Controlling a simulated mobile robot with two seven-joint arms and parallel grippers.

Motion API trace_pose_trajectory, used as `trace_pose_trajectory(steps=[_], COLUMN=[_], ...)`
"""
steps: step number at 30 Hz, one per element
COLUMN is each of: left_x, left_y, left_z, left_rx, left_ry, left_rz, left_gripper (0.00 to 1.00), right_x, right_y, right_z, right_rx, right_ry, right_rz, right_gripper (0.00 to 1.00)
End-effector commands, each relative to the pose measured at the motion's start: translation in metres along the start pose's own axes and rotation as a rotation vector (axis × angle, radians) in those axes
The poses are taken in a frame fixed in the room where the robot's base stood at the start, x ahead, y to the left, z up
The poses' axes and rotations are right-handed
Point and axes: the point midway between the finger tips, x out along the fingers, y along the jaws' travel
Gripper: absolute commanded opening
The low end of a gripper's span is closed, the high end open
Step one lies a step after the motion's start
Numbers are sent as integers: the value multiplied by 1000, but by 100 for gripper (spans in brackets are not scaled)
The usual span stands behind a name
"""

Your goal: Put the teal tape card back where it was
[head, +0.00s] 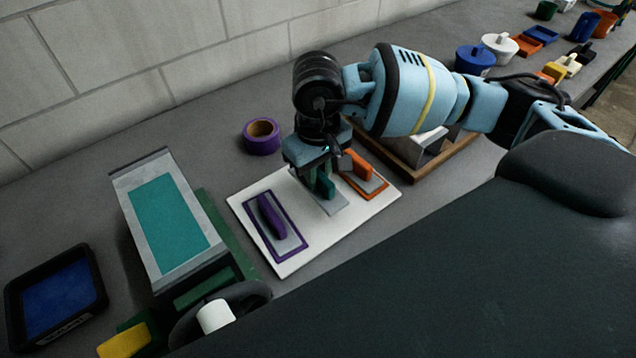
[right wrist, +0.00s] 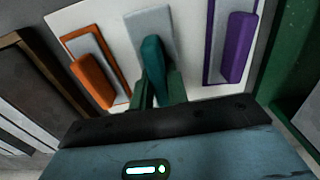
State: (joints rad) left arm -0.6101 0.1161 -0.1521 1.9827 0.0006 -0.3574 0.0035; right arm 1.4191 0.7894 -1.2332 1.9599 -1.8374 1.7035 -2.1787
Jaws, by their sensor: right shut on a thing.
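The teal tape card is a grey plate (head: 333,204) with a teal grip (head: 325,187). My right gripper (head: 322,176) is shut on the teal grip, which also shows in the right wrist view (right wrist: 152,62). The card is over the white board (head: 290,262), between the purple card (head: 272,217) and the orange card (head: 362,166). Those two cards sit inside outlines of their own colours. I cannot tell whether the teal card touches the board. No teal outline shows around it. My left gripper is not in view.
A purple tape roll (head: 262,136) stands behind the board. A green stand with a teal-faced grey panel (head: 184,262) is at left, beside a black-rimmed blue tray (head: 97,283). A wooden-based fixture (head: 402,167) is close on the right. Cups and bins stand farther right.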

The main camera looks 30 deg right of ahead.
Motion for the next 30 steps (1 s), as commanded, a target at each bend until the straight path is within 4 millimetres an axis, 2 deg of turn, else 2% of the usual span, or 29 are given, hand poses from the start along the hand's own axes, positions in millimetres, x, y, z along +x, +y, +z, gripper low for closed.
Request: trace_pose_trajectory(steps=[8, 20, 21, 25, 30], left_x=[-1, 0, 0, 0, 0], left_y=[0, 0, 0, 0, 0], left_z=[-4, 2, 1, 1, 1], left_rx=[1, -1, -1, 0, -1], left_ry=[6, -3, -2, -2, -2], left_rz=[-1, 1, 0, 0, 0], left_gripper=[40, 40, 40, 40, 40], right_x=[33, 39, 38, 37, 37], right_y=[0, 0, 0, 0, 0], right_z=[1, 1, 0, 0, 0], right_rx=[0, 0, 0, 0, 0], right_ry=[-3, -3, -2, -1, -1], right_rz=[1, 0, 0, 0, 0], right_gripper=[0, 0, 20, 37, 38])
